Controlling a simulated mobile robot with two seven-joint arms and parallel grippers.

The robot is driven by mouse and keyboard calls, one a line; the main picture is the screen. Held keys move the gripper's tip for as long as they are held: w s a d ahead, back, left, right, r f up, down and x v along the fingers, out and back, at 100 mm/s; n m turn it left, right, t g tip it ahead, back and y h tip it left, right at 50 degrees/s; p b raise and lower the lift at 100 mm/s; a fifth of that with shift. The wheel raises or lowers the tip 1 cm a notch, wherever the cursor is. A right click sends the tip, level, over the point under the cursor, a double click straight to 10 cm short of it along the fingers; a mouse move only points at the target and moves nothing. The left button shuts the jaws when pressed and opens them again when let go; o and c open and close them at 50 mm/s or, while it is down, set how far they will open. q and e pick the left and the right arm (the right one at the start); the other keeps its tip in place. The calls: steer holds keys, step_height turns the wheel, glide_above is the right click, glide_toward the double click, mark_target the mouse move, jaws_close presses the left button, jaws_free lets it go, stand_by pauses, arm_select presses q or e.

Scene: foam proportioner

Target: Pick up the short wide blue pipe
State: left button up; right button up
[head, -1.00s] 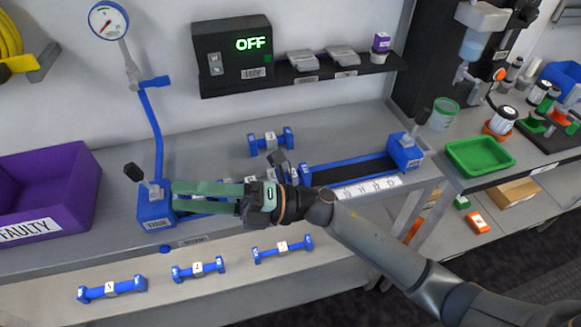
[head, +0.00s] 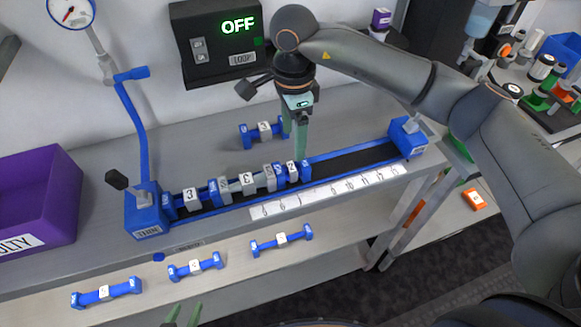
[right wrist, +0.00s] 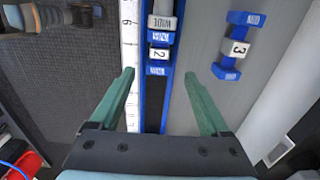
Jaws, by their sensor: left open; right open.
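A short blue pipe with a white 2 label (head: 291,170) lies in the dark rail at the right end of a row of pieces. In the right wrist view this pipe (right wrist: 157,70) has blue ends marked WIDE, next to a grey piece (right wrist: 162,22). My right gripper (head: 295,148) points down above it, open and empty. In the right wrist view my right gripper (right wrist: 158,74) has its fingers apart on either side of the rail, pipe between and beyond. My left gripper (head: 183,314) is open and empty at the bottom edge, its arm out of view.
A blue pipe labelled 3 (head: 264,132) lies on the bench behind the rail (head: 345,163). Several blue pipes, one labelled 2 (head: 195,267), lie on the front ledge. A purple bin (head: 40,200) stands left. The control box (head: 225,42) reads OFF. The rail's right half is empty.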

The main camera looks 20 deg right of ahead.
glide_above(291, 166)
steer(key=f, duration=0.4)
steer(key=shift+d+f, duration=0.2)
steer(key=shift+f, duration=0.05)
steer(key=f+p, duration=0.1)
steer(key=f, duration=0.3)
steer(key=shift+s+a+f+p, duration=0.1)
steer(key=shift+a+f+p, duration=0.1)
steer(key=shift+p, duration=0.15)
steer(key=shift+f, duration=0.45)
jaws_close()
